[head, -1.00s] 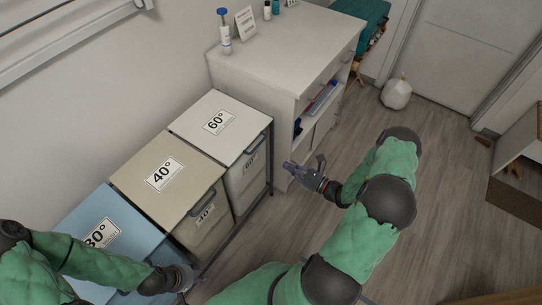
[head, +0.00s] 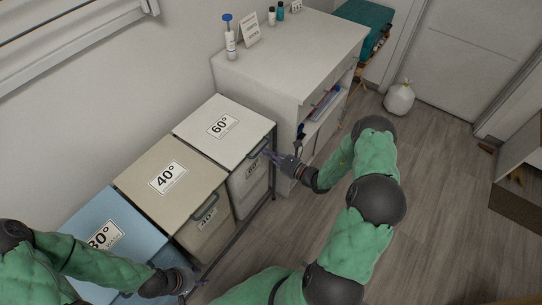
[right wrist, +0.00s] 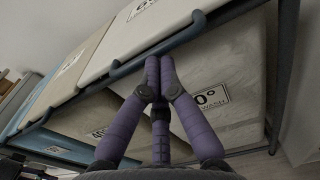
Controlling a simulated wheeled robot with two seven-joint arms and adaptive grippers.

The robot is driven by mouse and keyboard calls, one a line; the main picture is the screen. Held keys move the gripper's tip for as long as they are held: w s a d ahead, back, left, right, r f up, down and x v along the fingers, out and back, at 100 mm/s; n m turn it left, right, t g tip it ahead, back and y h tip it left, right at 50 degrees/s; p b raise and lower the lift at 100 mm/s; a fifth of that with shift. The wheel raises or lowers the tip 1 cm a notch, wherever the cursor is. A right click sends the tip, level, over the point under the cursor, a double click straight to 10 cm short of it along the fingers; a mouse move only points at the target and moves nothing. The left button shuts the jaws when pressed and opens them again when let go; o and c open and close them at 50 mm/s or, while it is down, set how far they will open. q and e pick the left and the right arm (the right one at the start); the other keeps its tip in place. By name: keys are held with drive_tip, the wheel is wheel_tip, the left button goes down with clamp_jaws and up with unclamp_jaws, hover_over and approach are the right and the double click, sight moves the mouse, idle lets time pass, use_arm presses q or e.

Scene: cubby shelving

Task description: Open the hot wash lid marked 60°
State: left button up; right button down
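The white lid marked 60° (head: 205,143) lies closed on the rightmost hamper, with a grey-blue bar handle (head: 258,149) along its front edge. In the right wrist view that handle (right wrist: 135,65) crosses just beyond my fingertips. My right gripper (head: 268,154) is at the handle in the head view. In the right wrist view its purple fingers (right wrist: 160,72) are drawn together at the tips, with nothing visible between them. I cannot tell whether they touch the handle. My left gripper (head: 190,280) hangs low by the 30° hamper; its fingers are too unclear to judge.
The beige 40° lid (head: 190,200) and blue 30° lid (head: 85,250) are closed to the left. A white cabinet (head: 290,60) bearing bottles stands close behind the 60° hamper. A white bag (head: 399,98) sits on the floor. Floor to the right is mostly clear.

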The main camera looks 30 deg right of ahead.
use_arm(q)
drive_tip(key=shift+s+r, duration=0.1)
drive_tip(key=shift+r, duration=0.15)
use_arm(e)
drive_tip(key=shift+w+r, duration=0.15)
drive_tip(key=shift+r, duration=0.35)
use_arm(q)
drive_tip(key=shift+s+r+p, duration=0.2)
drive_tip(key=shift+r+p, duration=0.25)
drive_tip(key=shift+p, duration=0.2)
use_arm(e)
drive_tip(key=shift+r, duration=0.45)
